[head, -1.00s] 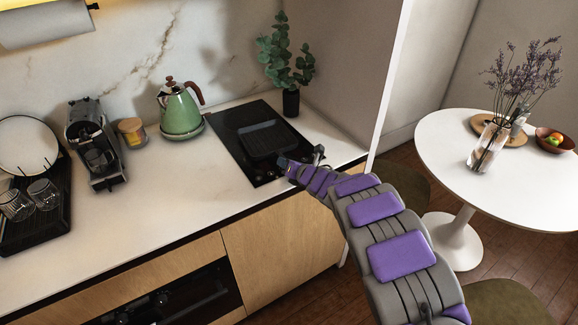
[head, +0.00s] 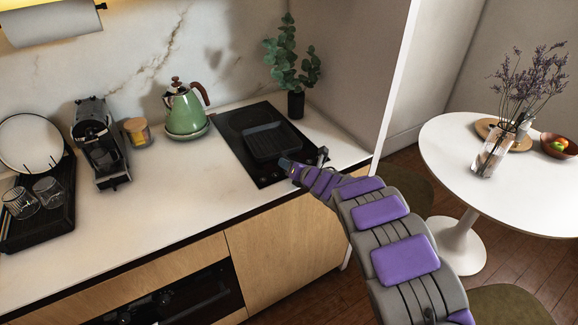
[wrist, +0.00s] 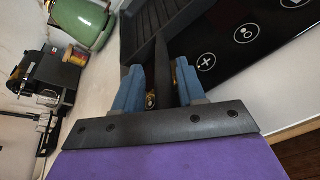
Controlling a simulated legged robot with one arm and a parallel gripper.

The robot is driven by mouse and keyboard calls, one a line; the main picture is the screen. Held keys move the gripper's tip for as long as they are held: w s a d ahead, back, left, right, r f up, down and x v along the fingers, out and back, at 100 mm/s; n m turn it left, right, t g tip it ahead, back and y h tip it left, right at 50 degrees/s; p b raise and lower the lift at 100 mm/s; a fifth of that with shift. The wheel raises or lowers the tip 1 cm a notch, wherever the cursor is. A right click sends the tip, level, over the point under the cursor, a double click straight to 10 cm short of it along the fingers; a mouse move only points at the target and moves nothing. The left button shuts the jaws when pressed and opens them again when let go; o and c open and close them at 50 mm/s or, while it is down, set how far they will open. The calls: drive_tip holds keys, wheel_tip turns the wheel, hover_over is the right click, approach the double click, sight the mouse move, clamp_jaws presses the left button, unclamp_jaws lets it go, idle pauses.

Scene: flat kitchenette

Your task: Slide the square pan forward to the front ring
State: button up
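The square pan (head: 271,141) is dark with a ridged inside. It sits on the black hob (head: 228,134), with a ring partly visible behind it. In the wrist view the pan (wrist: 172,17) is at the top, and its dark handle (wrist: 162,70) runs down between the blue fingers of my gripper (wrist: 159,76). The fingers stand on either side of the handle; I cannot tell whether both press on it. In the head view my gripper (head: 287,163) is at the pan's near side, and my wrist hides most of the handle.
A green kettle (head: 184,110) stands left of the hob, and a potted plant (head: 296,103) behind it at the right. Touch marks (wrist: 206,62) lie on the hob's front strip. A round white table (head: 455,150) is at the right.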

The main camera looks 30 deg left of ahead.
drive_tip(key=shift+w+d+f, duration=0.1)
drive_tip(key=shift+d+f, duration=0.1)
drive_tip(key=shift+d, duration=0.05)
drive_tip(key=shift+s+d+r, duration=0.1)
drive_tip(key=shift+s+d, duration=0.1)
drive_tip(key=shift+d, duration=0.25)
drive_tip(key=p+v, duration=0.2)
drive_tip(key=v, duration=1.4)
drive_tip(key=shift+s+r, duration=0.15)
drive_tip(key=shift+s, duration=0.05)
drive_tip(key=shift+a, duration=0.15)
